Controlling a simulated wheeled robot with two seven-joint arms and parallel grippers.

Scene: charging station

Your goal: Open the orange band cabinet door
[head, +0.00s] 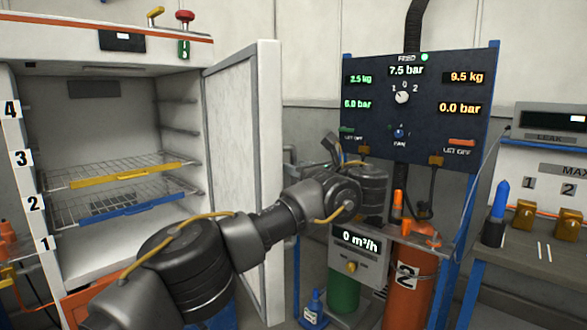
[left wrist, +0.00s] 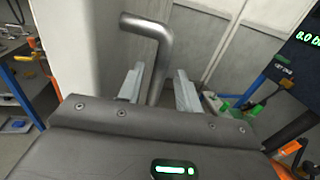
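The orange band cabinet (head: 100,45) stands at the left of the head view, with an orange stripe along its top. Its white door (head: 268,130) stands wide open, swung out to the right, with its inner side showing. In the left wrist view, the bent metal handle (left wrist: 153,32) stands out from the door's outer side; the door hides it in the head view. My left gripper (left wrist: 157,90) is open, with one finger on each side of the handle bar and small gaps showing. My right gripper is in neither view.
Inside the cabinet are wire shelves with a yellow front strip (head: 125,176) and a blue front strip (head: 128,208). Right of my arm stand a dark gauge panel (head: 375,125) and an orange cylinder (head: 408,290). A bench (head: 540,260) lies at the far right.

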